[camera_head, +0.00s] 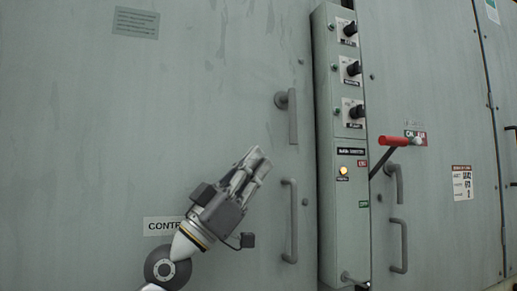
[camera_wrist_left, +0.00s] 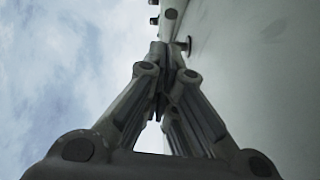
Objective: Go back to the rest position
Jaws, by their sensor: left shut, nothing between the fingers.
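My left gripper (camera_head: 258,159) is in front of the large grey-green cabinet door (camera_head: 100,110) in the head view, pointing up and to the right. Its fingers are shut with nothing between them. In the left wrist view the closed fingers (camera_wrist_left: 162,50) meet at the top, with sky on the left and a pale panel on the right. The gripper looks apart from the door handles. My right gripper is not in view.
A narrow control column (camera_head: 328,150) has several black knobs and a lit yellow lamp (camera_head: 343,170). A red-handled lever (camera_head: 394,141) sticks out right of it. Grey door handles (camera_head: 290,220) stand left of the column, others (camera_head: 399,245) right. Free space lies in front of the left door.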

